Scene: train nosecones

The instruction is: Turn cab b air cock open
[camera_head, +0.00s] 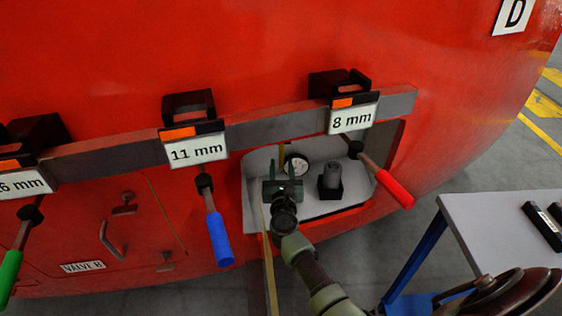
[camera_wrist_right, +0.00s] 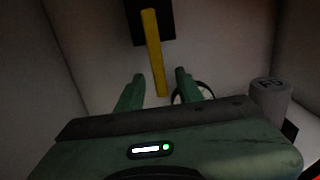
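A yellow lever (camera_wrist_right: 155,50) on a dark block (camera_wrist_right: 150,22) shows in the right wrist view; it looks like the air cock handle. It points down toward my gripper, with its lower end between the fingertips. My right gripper (camera_head: 283,185) is inside the open recess (camera_head: 325,208) in the red train nose. Its two green fingers (camera_wrist_right: 160,85) are apart, one on each side of the lever. I cannot tell whether they touch it. In the head view only a short piece of the yellow lever (camera_head: 281,154) shows above the gripper. My left gripper is not in view.
Beside the gripper in the recess are a round gauge (camera_head: 298,163) and a grey cylinder (camera_head: 331,178). A rail (camera_head: 270,127) above holds tools with blue (camera_head: 219,240), red (camera_head: 395,190) and green handles. A "VALVE B" door (camera_head: 75,225) is left; a table (camera_head: 490,220) is right.

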